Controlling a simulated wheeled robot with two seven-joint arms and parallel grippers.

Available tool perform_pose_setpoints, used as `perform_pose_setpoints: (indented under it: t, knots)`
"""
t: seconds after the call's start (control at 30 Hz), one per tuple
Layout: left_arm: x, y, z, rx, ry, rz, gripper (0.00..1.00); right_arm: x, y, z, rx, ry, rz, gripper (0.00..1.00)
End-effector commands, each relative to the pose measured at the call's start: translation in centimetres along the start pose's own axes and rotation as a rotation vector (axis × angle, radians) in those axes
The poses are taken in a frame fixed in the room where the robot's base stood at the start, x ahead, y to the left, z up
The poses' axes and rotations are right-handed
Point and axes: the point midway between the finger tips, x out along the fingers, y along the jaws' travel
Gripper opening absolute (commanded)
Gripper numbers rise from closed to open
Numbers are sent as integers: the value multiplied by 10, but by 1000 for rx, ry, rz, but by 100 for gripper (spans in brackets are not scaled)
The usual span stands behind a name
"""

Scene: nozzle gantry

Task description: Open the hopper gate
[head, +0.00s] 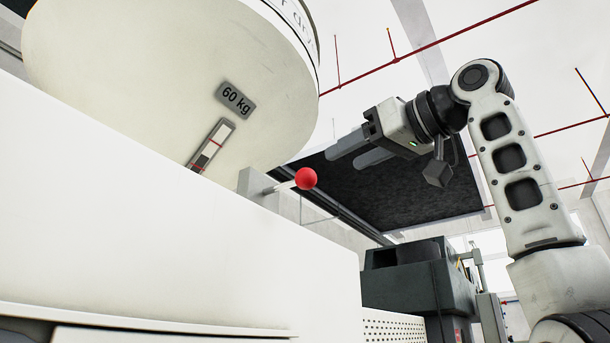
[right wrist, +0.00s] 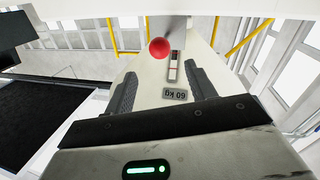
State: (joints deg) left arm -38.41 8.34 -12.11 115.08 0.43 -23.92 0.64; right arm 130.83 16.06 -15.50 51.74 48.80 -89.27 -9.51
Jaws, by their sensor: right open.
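The hopper (head: 150,70) is a large pale drum at the upper left of the head view, with a "60 kg" plate on it. A lever with a red ball knob (head: 306,178) sticks out from a small block (head: 252,186) below the hopper. The knob also shows in the right wrist view (right wrist: 159,48), beyond the fingertips and roughly between them. My right gripper (head: 340,151) is open and empty, up and to the right of the knob and apart from it. Its two fingers show spread in the right wrist view (right wrist: 163,76). My left gripper is not in view.
A white housing (head: 150,230) fills the lower left, in front of the hopper. A dark panel (head: 410,190) lies behind my right gripper. A dark grey machine (head: 410,280) stands below it. Yellow rails (right wrist: 250,40) show in the right wrist view.

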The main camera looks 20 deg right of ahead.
Motion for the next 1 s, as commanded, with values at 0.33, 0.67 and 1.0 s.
perform_pose_setpoints:
  t: [0.33,0.67,1.0]
  knots:
    - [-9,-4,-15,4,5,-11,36,76,0,-3,2,-3,-2,56]
    - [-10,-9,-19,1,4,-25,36,108,0,0,2,0,0,56]
    - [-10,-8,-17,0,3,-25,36,109,0,0,1,0,0,42]
